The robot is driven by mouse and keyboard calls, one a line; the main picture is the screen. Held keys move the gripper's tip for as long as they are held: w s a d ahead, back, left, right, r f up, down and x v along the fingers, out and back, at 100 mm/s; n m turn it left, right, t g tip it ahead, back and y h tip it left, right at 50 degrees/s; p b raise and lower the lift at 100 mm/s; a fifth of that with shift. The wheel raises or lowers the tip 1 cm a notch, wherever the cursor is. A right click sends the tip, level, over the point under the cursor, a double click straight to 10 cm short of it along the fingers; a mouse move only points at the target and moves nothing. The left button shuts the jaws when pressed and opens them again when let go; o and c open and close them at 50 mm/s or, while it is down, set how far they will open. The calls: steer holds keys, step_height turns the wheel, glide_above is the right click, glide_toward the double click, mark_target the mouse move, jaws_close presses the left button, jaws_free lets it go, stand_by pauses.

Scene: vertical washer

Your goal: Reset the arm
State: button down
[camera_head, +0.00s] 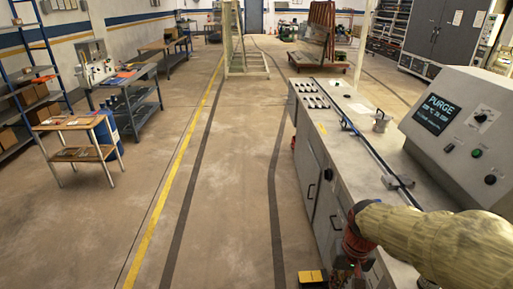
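My arm, in a pale yellow sleeve, comes in from the bottom right corner. It reaches left across the front edge of the grey washer bench (355,165). My gripper (343,278) hangs at the bottom edge of the picture, in front of the bench's cabinet side. It is dark with red parts and is partly cut off. Its fingers are too small and cluttered to tell whether they are open or shut, or whether they hold anything.
A control box (455,125) with a screen reading "PURGE" stands on the bench at right. A yellow and black block (312,277) lies by my gripper. A wooden-topped table (75,124) and blue shelves (28,90) stand at left. The middle floor is clear.

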steer(key=s+a+r+t, duration=0.1)
steer(key=s+r+t, duration=0.1)
steer(key=s+r, duration=0.3)
steer(key=s+a+r+n+t, duration=0.1)
steer(key=s+r+t, duration=0.2)
steer(key=s+r, duration=0.3)
step_height(320, 180, up, 4)
steer(key=shift+a+f+h, duration=0.1)
steer(key=shift+a+h, duration=0.2)
steer(key=shift+a, duration=0.1)
